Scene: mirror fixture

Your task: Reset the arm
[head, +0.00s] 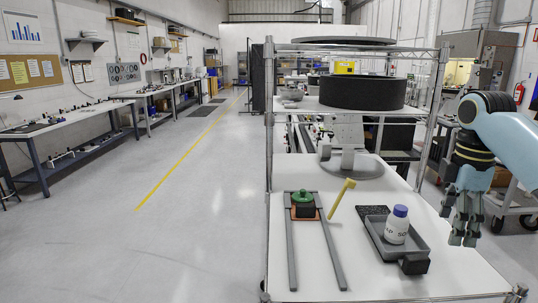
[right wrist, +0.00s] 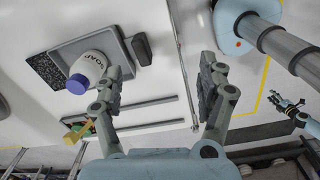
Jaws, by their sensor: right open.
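My right gripper (head: 462,222) hangs off the right edge of the cart's white shelf, fingers pointing down. In the right wrist view the same gripper (right wrist: 163,72) is open, with nothing between its fingers. My left gripper is outside the head view. In the right wrist view it seems to be the small dark gripper (right wrist: 288,104) at the right; it is too small to tell its jaws. The soap bottle (head: 397,231), white with a blue cap, stands on a grey tray (head: 378,234) left of my right gripper.
A yellow-handled tool (head: 341,197) leans near two grey rails (head: 291,255) that hold a green-topped black block (head: 304,206). A round grey stand (head: 352,170) is behind. The cart's metal post (head: 431,115) rises close left of my right arm. The floor at left is clear.

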